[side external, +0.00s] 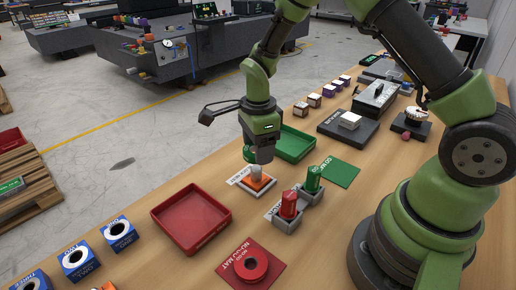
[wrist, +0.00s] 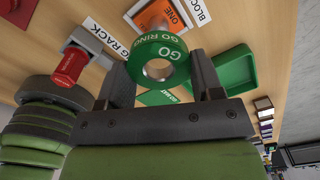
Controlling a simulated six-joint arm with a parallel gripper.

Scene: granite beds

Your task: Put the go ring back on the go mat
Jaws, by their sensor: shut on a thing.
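My gripper (wrist: 160,85) is shut on the green go ring (wrist: 174,50), with one finger on each side of it. The ring's face, with its lettering and metal bore, shows in the wrist view. In the side view only a green sliver of the ring (side external: 248,154) shows beside my gripper (side external: 260,158), which is raised over the orange block area. The green go mat (side external: 336,172) lies flat on the bench to the right of my gripper, bare. Part of the mat shows behind the ring in the wrist view (wrist: 158,98).
An orange block (side external: 262,183) with a pale cylinder stands below my gripper. A green tray (side external: 308,155) is behind; a red tray (side external: 190,218) and red no-go mat (side external: 232,276) are in front.

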